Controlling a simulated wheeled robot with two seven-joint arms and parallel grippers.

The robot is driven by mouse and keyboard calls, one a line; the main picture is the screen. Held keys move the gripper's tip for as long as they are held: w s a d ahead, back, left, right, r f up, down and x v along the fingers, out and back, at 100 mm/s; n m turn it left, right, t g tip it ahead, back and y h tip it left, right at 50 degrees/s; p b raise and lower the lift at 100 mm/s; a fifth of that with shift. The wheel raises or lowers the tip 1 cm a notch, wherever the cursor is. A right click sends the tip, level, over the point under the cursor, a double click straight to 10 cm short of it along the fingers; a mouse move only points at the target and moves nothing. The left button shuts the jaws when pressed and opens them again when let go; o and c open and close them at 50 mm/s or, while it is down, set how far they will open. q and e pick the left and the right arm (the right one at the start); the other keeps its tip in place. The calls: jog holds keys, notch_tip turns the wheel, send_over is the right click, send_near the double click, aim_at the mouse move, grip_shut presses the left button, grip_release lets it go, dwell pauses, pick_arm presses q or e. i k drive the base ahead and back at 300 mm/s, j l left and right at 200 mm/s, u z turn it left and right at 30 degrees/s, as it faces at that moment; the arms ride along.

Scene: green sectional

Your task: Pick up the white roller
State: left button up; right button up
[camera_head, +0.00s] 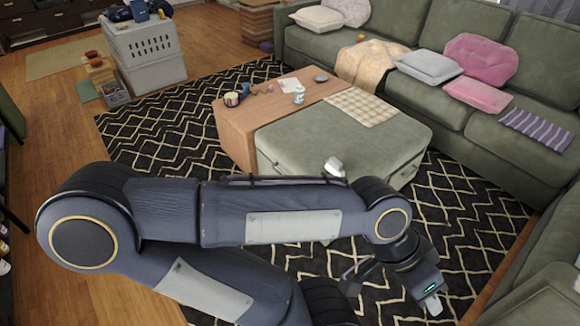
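A small white object (334,167) lies at the near edge of the green ottoman (340,130), just above my arm in the picture. It may be the white roller, but its shape is too small to tell, and my arm may hide part of it. My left arm comes in from the left and crosses the foreground. My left gripper (432,302) hangs at the lower right over the patterned rug, apart from the white object. Its fingers are too unclear to show whether they are open. My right gripper is not in view.
A wooden coffee table (262,108) with small items, including a white one (299,95), adjoins the ottoman. A green sectional sofa (440,107) with cushions and blankets runs along the back and right. A grey crate (148,55) stands back left.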

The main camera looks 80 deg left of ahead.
aim_at(335, 166)
jog(key=u, duration=2.25)
jog(key=z, duration=1.55)
jog(key=u, duration=1.55)
jog(key=i+z, duration=0.2)
jog(key=z, duration=0.2)
jog(key=i+j+z, duration=0.1)
jog(key=z, duration=0.35)
jog(key=i+j+z, duration=0.2)
jog(key=i+j, duration=0.45)
jog(key=i+j+z, duration=0.2)
jog(key=i+j, duration=0.4)
jog(key=j, duration=0.2)
